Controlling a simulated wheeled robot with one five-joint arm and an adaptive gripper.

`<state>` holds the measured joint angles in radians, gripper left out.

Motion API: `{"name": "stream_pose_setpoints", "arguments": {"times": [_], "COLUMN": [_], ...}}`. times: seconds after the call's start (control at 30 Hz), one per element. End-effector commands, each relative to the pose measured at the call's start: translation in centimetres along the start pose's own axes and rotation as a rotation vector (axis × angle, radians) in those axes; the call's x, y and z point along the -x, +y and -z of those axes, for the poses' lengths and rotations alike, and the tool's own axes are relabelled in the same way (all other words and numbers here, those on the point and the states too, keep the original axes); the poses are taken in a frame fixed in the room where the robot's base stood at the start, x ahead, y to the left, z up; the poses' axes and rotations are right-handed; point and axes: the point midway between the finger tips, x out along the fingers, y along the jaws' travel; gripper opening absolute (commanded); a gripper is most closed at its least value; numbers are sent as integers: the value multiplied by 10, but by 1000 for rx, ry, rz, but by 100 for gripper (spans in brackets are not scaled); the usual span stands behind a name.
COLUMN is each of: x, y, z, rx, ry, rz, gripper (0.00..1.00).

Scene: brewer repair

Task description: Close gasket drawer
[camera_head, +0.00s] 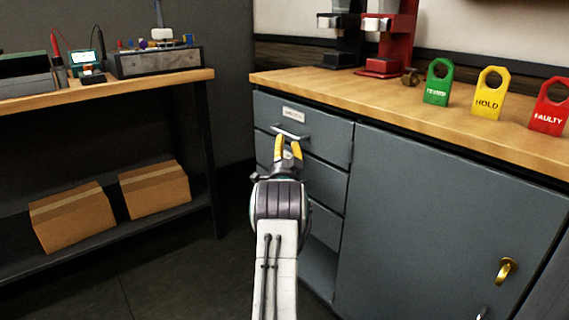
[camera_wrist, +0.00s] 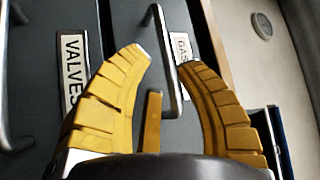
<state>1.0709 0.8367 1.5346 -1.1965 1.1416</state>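The gasket drawer (camera_head: 325,137) is the grey top drawer of the cabinet, with a white label and a metal bar handle (camera_head: 290,134). I cannot tell for certain whether its front stands out from the cabinet. My gripper (camera_head: 288,147) is at this handle, its yellow fingers pointing at the drawer front. In the wrist view my gripper (camera_wrist: 162,62) is open, with a gap between its fingertips. The gasket drawer's handle (camera_wrist: 166,60) shows between the fingers; contact is unclear. Its label (camera_wrist: 181,47), reading "GAS", is partly hidden by the right finger.
The drawer labelled "VALVES" (camera_wrist: 73,70) is beside it in the wrist view. A cabinet door (camera_head: 440,210) stands to the right. The wooden counter (camera_head: 330,92) above holds brewers and green, yellow and red tags. A workbench (camera_head: 190,77) with boxes below stands left; floor between is clear.

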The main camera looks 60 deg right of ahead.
Motion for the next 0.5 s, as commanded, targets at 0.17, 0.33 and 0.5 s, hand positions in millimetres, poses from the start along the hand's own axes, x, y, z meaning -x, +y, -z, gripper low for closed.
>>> {"name": "stream_pose_setpoints", "arguments": {"times": [0.17,0.33,0.5], "x": [24,44,59], "y": [0,0,0], "z": [0,0,0], "rx": [0,0,0], "ry": [-1,-1,-1], "rz": [-2,-1,-1], "gripper": [31,31,31]}}
